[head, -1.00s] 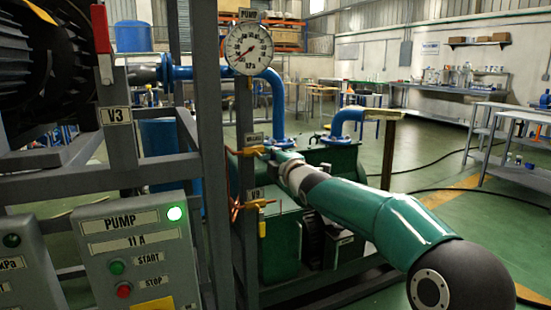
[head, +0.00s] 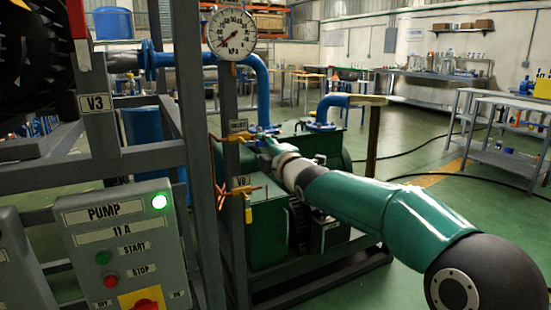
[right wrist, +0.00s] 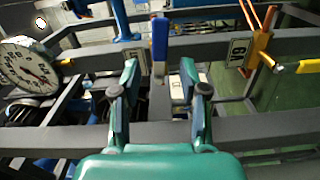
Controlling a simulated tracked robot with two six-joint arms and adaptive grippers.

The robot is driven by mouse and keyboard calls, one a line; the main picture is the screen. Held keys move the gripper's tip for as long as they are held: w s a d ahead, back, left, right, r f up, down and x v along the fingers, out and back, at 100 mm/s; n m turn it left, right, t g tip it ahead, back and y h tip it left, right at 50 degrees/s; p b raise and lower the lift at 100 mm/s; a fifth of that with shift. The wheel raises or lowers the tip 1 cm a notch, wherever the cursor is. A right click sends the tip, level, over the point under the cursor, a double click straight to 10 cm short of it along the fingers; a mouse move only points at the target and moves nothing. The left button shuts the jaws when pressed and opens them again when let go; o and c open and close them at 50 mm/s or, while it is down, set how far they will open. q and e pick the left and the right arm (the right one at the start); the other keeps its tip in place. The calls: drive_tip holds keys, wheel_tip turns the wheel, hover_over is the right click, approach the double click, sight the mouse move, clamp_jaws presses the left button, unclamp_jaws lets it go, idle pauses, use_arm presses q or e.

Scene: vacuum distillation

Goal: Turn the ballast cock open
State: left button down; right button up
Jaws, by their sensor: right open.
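My right gripper (head: 258,142) is at the upright post, just beside the small label plate (head: 238,126) below the gauge. In the right wrist view its green fingers with blue pads (right wrist: 160,78) are spread apart, with nothing between them. A blue lever handle (right wrist: 159,38), which looks like the ballast cock's handle, crosses the grey post just beyond the fingertips, roughly in line with the gap. I see no contact. In the head view the cock is mostly hidden by the gripper. My left gripper is out of view.
A yellow valve (head: 243,190) tagged V9 sits lower on the same post. The pressure gauge (head: 229,35) is above. The pump control panel (head: 118,245) with a lit green lamp stands at the lower left. The green pump (head: 268,230) is behind the post.

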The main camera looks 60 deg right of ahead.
drive_tip(key=v, duration=0.7)
drive_tip(key=shift+s+a, duration=0.2)
drive_tip(key=shift+s, duration=0.1)
drive_tip(key=shift+f, duration=0.1)
